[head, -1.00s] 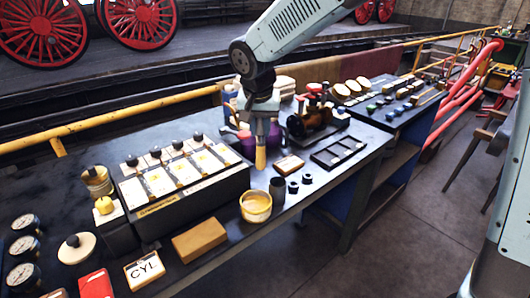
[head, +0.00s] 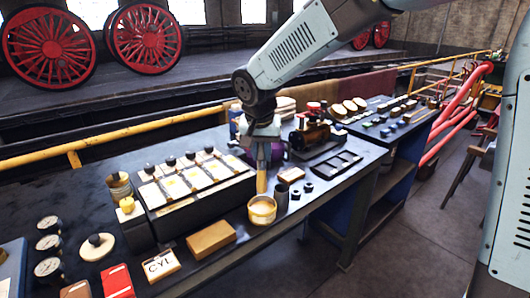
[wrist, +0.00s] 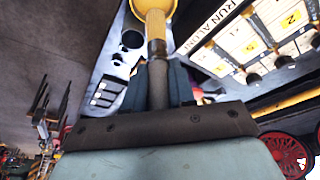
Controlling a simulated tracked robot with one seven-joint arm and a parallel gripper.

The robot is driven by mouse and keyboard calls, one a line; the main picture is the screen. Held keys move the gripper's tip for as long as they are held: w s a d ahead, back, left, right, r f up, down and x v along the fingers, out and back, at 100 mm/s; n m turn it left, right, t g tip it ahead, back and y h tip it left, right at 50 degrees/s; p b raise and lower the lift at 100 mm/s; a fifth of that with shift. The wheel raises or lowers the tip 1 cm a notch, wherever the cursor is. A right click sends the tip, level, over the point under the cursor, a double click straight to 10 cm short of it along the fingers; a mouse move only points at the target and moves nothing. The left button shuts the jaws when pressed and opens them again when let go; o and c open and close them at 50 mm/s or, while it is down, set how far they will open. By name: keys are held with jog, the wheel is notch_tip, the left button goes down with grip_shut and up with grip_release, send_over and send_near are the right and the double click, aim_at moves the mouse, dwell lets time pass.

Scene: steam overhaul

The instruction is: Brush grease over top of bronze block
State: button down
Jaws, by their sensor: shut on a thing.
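My gripper (head: 263,150) is shut on a brush (head: 262,181), which hangs upright with its pale end down. The brush's lower end is at the rim of the yellow grease tin (head: 262,210); I cannot tell whether it is inside. In the wrist view the gripper (wrist: 158,85) holds the brush (wrist: 157,48), which points toward the yellow tin (wrist: 152,4). A tan-brown block (head: 211,239) lies left of the tin, near the table's front edge. I cannot tell which is bronze.
A dark cylinder (head: 281,199) and small dark rings (head: 308,187) stand right of the tin. A black box with labelled levers (head: 195,185) stands to the left. A model engine (head: 313,137) stands behind. A CYL card (head: 161,265) lies at the front left.

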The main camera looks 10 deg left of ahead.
aim_at(262, 173)
jog(key=shift+f, duration=3.5)
jog(key=shift+r, duration=3.55)
